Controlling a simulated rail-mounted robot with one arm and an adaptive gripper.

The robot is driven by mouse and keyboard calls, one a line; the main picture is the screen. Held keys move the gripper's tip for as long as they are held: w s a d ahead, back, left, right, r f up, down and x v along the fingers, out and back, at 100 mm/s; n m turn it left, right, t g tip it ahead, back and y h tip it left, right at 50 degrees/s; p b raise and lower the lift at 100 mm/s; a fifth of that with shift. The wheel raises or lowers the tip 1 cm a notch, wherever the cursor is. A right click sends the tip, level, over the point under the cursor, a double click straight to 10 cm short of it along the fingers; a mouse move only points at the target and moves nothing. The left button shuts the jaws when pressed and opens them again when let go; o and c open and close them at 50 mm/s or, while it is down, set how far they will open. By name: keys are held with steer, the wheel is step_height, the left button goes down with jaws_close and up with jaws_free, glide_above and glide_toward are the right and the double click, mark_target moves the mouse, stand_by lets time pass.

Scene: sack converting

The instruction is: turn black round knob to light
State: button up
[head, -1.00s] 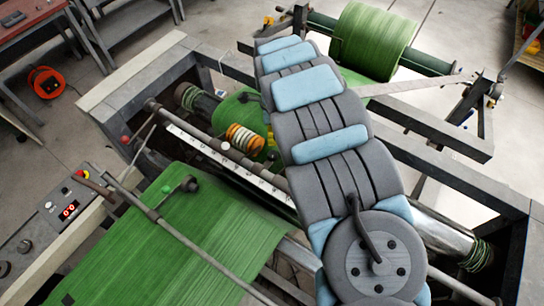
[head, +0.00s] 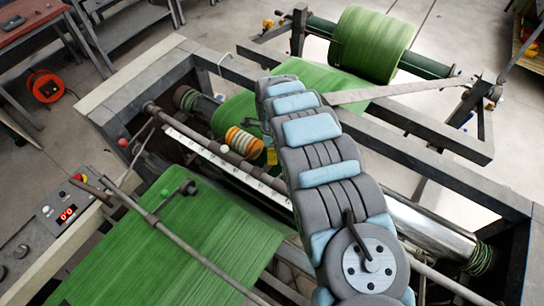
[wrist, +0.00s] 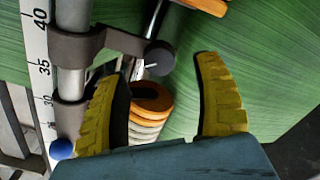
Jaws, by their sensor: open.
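A black round knob (wrist: 159,57) sits at the end of a dark bracket clamped on a metal rod beside a white scale in the wrist view. My gripper (wrist: 158,69) is open, with a yellow ribbed finger on each side of the view. The knob lies between the fingertip lines, apart from both fingers, and nothing is held. In the head view my arm hides most of the gripper; a small yellow part shows beside the arm. No lit light on the knob is visible. The head view also shows dark round knobs (head: 21,251) on the control panel (head: 50,228).
An orange and white coil (wrist: 150,112) shows between the fingers, behind the bracket. The white scale (wrist: 36,60) and rod run along the left. A blue ball (wrist: 61,149) is near the left finger. Green web material (head: 185,235) spreads below. A green roll (head: 372,43) stands behind.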

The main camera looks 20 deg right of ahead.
steer(key=shift+f, duration=2.1)
jaws_close()
